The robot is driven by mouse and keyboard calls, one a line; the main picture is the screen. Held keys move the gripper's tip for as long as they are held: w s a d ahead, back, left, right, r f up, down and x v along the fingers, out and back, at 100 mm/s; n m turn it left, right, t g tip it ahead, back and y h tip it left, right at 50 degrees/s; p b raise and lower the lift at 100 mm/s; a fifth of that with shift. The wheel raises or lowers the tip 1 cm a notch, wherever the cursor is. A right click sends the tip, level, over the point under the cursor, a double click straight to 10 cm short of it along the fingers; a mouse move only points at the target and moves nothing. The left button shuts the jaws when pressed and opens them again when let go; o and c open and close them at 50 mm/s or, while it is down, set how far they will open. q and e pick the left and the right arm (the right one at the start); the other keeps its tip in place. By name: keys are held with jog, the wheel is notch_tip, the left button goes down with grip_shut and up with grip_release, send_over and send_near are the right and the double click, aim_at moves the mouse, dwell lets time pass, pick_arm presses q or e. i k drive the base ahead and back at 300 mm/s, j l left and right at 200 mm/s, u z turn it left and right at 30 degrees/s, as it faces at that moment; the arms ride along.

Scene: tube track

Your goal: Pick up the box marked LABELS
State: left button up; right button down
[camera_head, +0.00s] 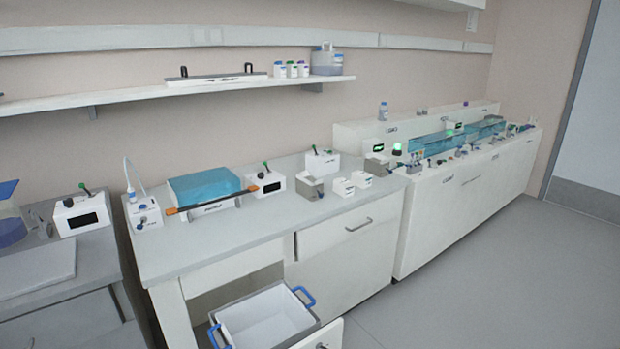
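Two small white boxes stand side by side on the middle bench, the left box (343,188) and the right box (361,180). Their print is too small to read, so I cannot tell whether either is marked LABELS. Both sit near the right end of the bench, in front of a white device. Neither of my grippers is in view.
The grey bench top (250,232) is clear along its front edge. A blue-covered device (203,187) stands to the left. An open drawer below holds a white bin (262,320) with blue handles. Floor (470,290) is free at right.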

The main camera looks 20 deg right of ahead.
aim_at(342, 187)
jog(key=i+l+z, duration=0.1)
jog(key=i+l, duration=0.15)
jog(key=l, duration=0.25)
jog(key=i+l, duration=0.3)
jog(key=l, duration=0.15)
jog(key=i+l+z, duration=0.15)
jog(key=l, duration=0.3)
jog(key=i+l+z, duration=0.1)
jog(key=i+l, duration=0.3)
